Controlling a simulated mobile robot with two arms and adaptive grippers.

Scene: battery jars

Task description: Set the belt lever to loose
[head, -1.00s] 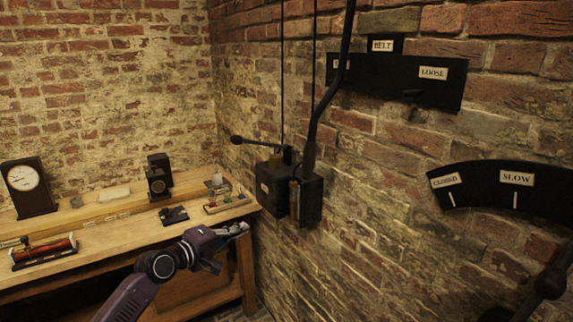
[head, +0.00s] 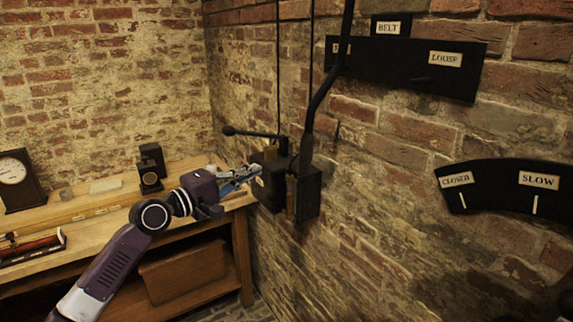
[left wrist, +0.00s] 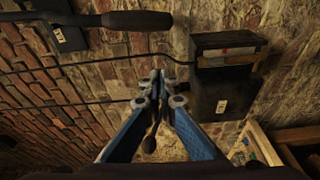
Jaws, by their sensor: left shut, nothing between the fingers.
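The belt lever (head: 327,88) is a long black bent rod hanging down the brick wall. Its thicker grip (head: 306,152) ends in front of a black wall box (head: 268,190). The rod crosses the belt plate (head: 405,70) at its left label, partly hiding it; the LOOSE label (head: 445,59) is clear to the right. My left gripper (head: 254,171) is shut and empty, just left of the box and short of the grip. In the left wrist view its fingertips (left wrist: 153,86) are together, and the lever grip (left wrist: 138,20) lies above them, apart. My right gripper is out of view.
A round-knobbed arm (head: 252,133) sticks out left above the box, and thin vertical rods rise from there. A wooden bench (head: 120,232) with a clock (head: 15,175) stands left. A curved plate marked CLOSED and SLOW (head: 500,190) is on the right wall.

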